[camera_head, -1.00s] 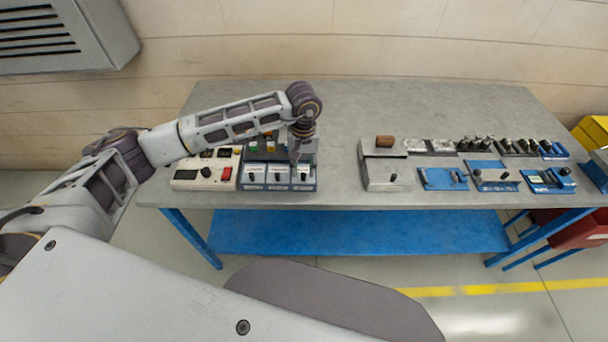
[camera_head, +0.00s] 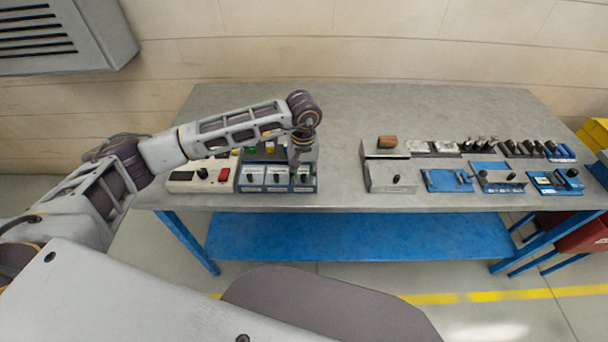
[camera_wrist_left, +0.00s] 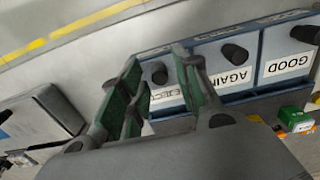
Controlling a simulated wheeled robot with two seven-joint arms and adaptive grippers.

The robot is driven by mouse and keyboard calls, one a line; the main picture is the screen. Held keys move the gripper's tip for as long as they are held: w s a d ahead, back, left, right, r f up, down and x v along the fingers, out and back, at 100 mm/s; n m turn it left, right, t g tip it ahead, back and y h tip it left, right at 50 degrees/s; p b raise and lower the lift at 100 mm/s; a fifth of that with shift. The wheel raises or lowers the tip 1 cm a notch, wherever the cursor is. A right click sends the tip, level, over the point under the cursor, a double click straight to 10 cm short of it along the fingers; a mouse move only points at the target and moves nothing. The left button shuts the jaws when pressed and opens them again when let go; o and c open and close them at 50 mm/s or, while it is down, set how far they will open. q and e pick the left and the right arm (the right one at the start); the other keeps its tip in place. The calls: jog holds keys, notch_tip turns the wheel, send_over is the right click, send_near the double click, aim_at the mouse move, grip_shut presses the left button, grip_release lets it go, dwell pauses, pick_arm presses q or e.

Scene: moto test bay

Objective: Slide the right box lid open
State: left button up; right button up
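A blue unit with three boxes stands on the table. The right box (camera_head: 304,178) has a pale labelled front and a dark knob. In the left wrist view, turned upside down, the right box is leftmost, its knob (camera_wrist_left: 155,73) in the gap between my fingers and its label partly hidden by a finger. The knobs of the AGAIN box (camera_wrist_left: 235,54) and the GOOD box (camera_wrist_left: 304,35) also show. My left gripper (camera_head: 295,160) points down at the right box. Its green-padded fingers (camera_wrist_left: 160,80) stand apart; contact with the knob cannot be told. My right gripper is not in view.
A white control box (camera_head: 203,176) with a red switch stands left of the boxes. The table (camera_head: 340,150) is bare between the box groups.

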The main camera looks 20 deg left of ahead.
aim_at(303, 166)
pick_arm(q)
jog(key=shift+c, duration=0.5)
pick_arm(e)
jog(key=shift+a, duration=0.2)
pick_arm(q)
grip_shut()
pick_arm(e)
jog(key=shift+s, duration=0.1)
pick_arm(q)
jog(key=shift+w, duration=0.1)
jog(key=shift+w+a+b, duration=0.1)
jog(key=shift+w+b, duration=0.3)
jog(key=shift+w, duration=0.1)
jog(key=shift+w+a+b, duration=0.3)
jog(key=shift+w+b, duration=0.3)
jog(key=shift+w, duration=0.3)
jog(key=shift+w+a+b, duration=0.25)
jog(key=shift+w+b, duration=0.3)
jog(key=shift+w, duration=0.35)
jog(key=shift+w+a+b, duration=0.3)
jog(key=shift+w+b, duration=0.15)
jog(key=shift+w, duration=0.4)
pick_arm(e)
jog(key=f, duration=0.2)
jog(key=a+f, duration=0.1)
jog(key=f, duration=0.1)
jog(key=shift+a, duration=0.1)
